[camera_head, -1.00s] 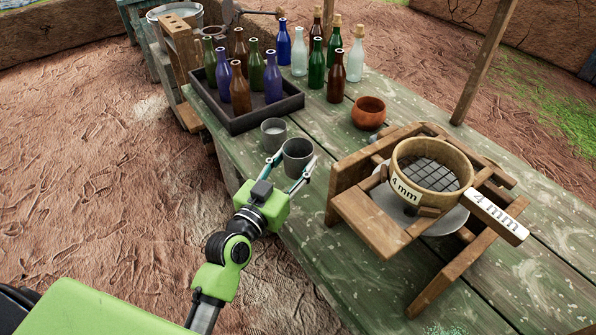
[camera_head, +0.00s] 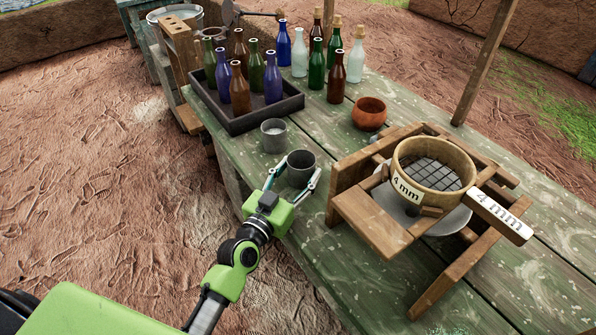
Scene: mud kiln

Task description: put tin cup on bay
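A dark grey tin cup (camera_head: 300,173) is upright at the near left edge of the green table. My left gripper (camera_head: 302,168) has one finger on each side of it and appears shut on it. Whether its base rests on the table cannot be told for sure. A second, lighter grey tin cup (camera_head: 274,138) stands just behind it, apart from the gripper. No part of the table is clearly marked as a bay. My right gripper is not in view.
A dark tray (camera_head: 236,125) with several bottles stands behind the cups. More bottles and a clay bowl (camera_head: 369,114) stand farther right. A wooden frame (camera_head: 370,215) with a round sieve (camera_head: 432,165) is close on the right. Table between the bowl and cups is clear.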

